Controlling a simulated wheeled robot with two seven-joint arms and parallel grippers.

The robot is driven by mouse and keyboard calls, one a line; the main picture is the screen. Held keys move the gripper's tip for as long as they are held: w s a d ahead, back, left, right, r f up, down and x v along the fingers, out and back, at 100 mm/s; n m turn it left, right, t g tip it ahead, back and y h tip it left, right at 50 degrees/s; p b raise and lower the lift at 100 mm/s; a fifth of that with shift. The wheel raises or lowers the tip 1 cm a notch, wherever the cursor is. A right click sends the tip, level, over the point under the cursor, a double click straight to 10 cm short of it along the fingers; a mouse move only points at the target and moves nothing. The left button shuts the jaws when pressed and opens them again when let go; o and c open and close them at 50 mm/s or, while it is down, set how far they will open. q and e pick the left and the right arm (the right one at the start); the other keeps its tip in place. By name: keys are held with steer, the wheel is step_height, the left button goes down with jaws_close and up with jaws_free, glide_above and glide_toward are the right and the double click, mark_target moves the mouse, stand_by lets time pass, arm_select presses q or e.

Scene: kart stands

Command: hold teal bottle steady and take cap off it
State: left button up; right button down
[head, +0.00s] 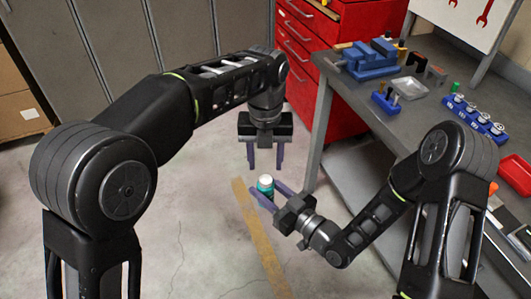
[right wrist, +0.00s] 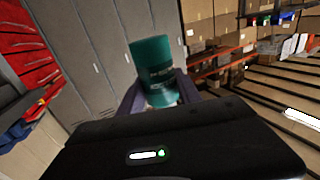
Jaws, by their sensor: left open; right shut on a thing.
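The teal bottle (head: 265,186) with a white cap (head: 265,178) is in the middle of the head view, held in the air over the floor. My right gripper (head: 263,188) is shut on the bottle, with one purple finger on each side. The bottle (right wrist: 154,62) also shows large in the right wrist view between the fingers, with small blurred lettering; its cap is not clearly seen there. My left gripper (head: 265,167) points down just above the cap, its two fingers open and apart. It appears empty and not touching the cap.
A grey workbench (head: 345,101) on the right carries a blue vise (head: 368,62), a metal tray (head: 409,88) and a blue holder with several white-topped items (head: 476,119). A red drawer cabinet (head: 305,45) stands behind. The floor below the bottle is clear, with a yellow stripe (head: 262,240).

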mark_target(265, 179)
arm_select(q)
step_height(265, 179, down, 6)
steer(key=shift+r, duration=0.1)
stand_by(0.4)
jaws_close()
stand_by(0.4)
